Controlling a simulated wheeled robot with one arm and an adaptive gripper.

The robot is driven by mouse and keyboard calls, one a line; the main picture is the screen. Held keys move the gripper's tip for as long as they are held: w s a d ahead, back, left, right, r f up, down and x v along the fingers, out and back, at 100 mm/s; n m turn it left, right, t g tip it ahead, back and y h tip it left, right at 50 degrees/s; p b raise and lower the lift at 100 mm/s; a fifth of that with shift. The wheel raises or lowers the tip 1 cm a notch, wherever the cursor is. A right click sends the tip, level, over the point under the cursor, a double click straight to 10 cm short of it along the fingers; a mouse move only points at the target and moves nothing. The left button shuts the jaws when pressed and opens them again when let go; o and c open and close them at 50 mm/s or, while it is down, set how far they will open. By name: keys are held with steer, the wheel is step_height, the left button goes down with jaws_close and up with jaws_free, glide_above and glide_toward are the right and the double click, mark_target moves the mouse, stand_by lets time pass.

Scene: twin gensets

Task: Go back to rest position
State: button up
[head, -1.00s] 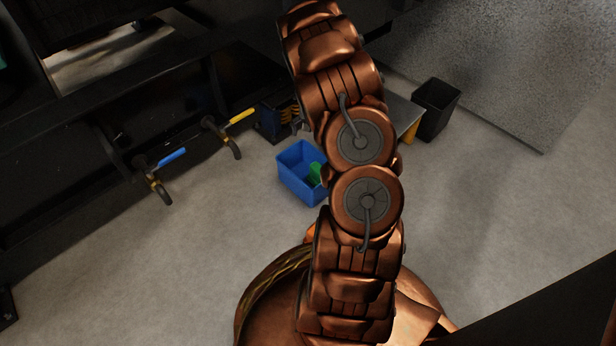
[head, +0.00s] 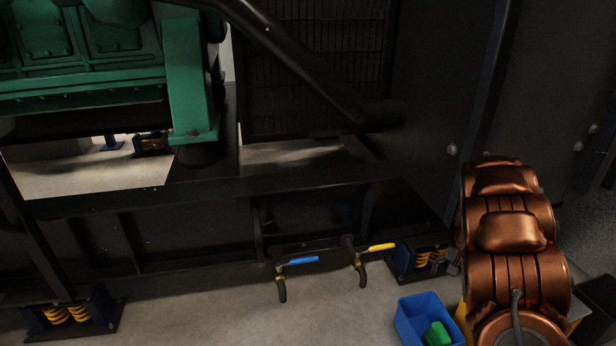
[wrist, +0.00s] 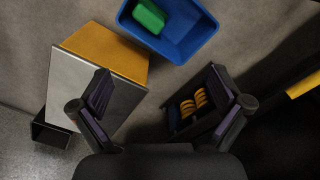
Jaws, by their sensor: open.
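My gripper (wrist: 165,112) shows in the wrist view with its two dark fingers spread wide apart, open and empty. It hangs above the floor area between a yellow box with a grey top and a spring mount. In the head view my copper arm rises at the right side, and my gripper is not visible there.
A blue bin (head: 405,325) with a green object (head: 437,334) inside stands on the floor; the bin also shows in the wrist view (wrist: 190,45). Valves with a blue handle (head: 303,261) and a yellow handle (head: 382,247) stick out from the black genset frame (head: 150,235). A spring mount (head: 425,262) stands beside the bin.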

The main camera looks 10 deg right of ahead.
steer(key=s+a+r+n+p, duration=0.1)
steer(key=s+a+r+p, duration=0.2)
steer(key=a+r+p, duration=0.75)
steer(key=s+a+r+n+p, duration=0.2)
steer(key=s+a+r+p, duration=0.3)
steer(key=r, duration=1.1)
steer(key=s+a+r+n+p, duration=0.1)
steer(key=a+r+p, duration=0.5)
steer(key=r+p, duration=0.5)
steer(key=s+a+r+n+p, duration=0.2)
steer(key=s+a+r+p, duration=0.3)
steer(key=r, duration=0.3)
steer(key=s+a+r+n+g+p, duration=0.1)
steer(key=s+a+r+p, duration=0.3)
steer(key=s+r+p, duration=0.4)
steer(key=s+a+r+n+p, duration=0.3)
steer(key=s+a+r+p, duration=0.2)
steer(key=r, duration=0.5)
steer(key=shift+s+a+g+p, duration=0.4)
steer(key=shift+s+p, duration=0.45)
steer(key=shift+s, duration=0.3)
